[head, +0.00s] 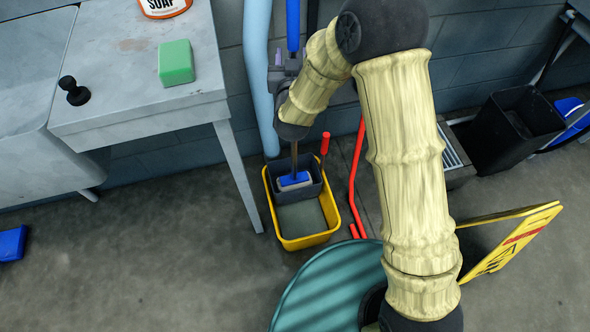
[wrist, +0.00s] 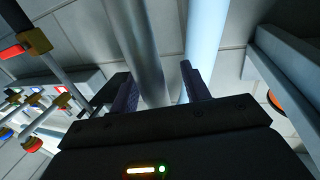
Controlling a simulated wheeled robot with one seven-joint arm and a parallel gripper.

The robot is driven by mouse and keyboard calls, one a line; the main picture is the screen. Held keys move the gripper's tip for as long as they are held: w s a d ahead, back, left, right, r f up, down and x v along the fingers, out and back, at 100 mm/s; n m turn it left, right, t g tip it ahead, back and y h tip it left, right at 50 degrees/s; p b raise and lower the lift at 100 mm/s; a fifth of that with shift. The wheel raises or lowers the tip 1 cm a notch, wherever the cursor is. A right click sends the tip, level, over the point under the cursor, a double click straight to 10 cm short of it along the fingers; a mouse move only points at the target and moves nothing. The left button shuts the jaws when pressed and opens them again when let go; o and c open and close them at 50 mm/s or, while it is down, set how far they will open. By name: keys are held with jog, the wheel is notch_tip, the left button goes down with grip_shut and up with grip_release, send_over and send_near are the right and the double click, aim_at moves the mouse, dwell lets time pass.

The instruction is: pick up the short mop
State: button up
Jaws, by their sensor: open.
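The short mop stands in a yellow bucket in the head view. Its blue head (head: 293,181) rests in the bucket's grey wringer, with a thin dark shaft rising from it behind my arm. A blue pole (head: 293,25), apparently its upper handle, shows above my gripper (head: 284,66); the stretch between is hidden. My gripper is high above the bucket, close to the pole. In the wrist view my gripper (wrist: 158,88) is open, its two dark fingers apart.
A light blue pipe (head: 258,75) runs down the wall beside my gripper. A metal table (head: 140,95) with a green sponge (head: 176,62) stands left. The yellow bucket (head: 306,241) is on the floor, near a teal round object (head: 325,285) and a yellow sign (head: 510,240).

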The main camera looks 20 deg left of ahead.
aim_at(293, 20)
jog(key=shift+s+d, duration=0.2)
jog(key=shift+d, duration=0.1)
jog(key=shift+r, duration=0.15)
grip_shut()
jog(key=shift+a, duration=0.1)
jog(key=shift+r, duration=0.1)
notch_tip(293, 20, up, 10)
jog(key=shift+w+f+p, duration=0.1)
jog(key=shift+p, duration=0.95)
